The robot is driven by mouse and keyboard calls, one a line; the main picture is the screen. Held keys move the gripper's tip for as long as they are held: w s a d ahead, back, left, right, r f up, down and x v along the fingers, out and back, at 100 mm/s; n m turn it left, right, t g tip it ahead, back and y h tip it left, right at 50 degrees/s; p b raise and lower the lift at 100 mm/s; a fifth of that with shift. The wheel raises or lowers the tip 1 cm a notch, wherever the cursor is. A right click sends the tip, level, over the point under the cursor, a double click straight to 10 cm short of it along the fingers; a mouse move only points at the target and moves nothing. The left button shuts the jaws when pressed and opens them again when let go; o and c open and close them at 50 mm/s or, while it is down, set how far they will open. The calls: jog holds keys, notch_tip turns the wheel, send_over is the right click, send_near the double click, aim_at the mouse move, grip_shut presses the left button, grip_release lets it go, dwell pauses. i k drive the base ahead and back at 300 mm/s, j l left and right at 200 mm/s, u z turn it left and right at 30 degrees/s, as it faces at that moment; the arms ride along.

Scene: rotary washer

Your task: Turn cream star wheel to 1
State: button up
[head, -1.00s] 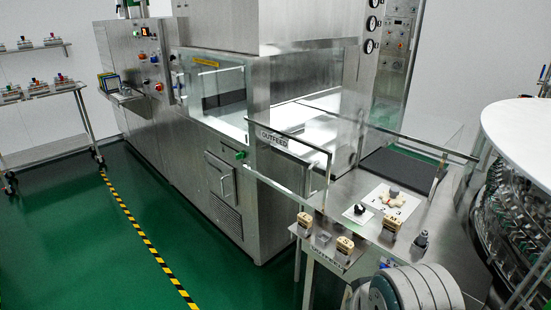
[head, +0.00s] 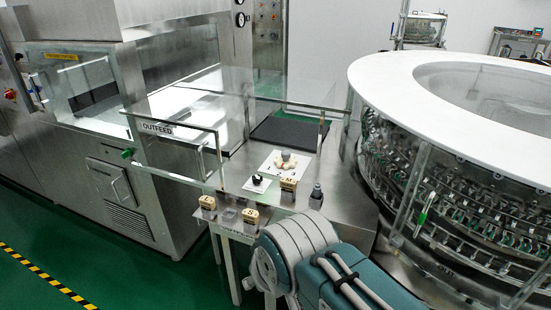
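The cream star wheel (head: 285,161) sits on a white plate on the steel outfeed table, with a grey hub on top. It is small here, and I cannot read which number it points to. My gripper is not in view; only part of my own arm shows at the bottom centre, in front of the table and well short of the wheel.
Cream blocks (head: 289,184) and a dark grey bottle (head: 316,197) are near. Clear panels (head: 180,150) border the table. The rotary washer (head: 450,170) stands right.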

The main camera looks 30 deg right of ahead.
aim_at(285, 161)
jog(key=i+z, duration=0.35)
jog(key=z, duration=0.15)
jog(key=i+z, duration=0.35)
jog(key=z, duration=0.15)
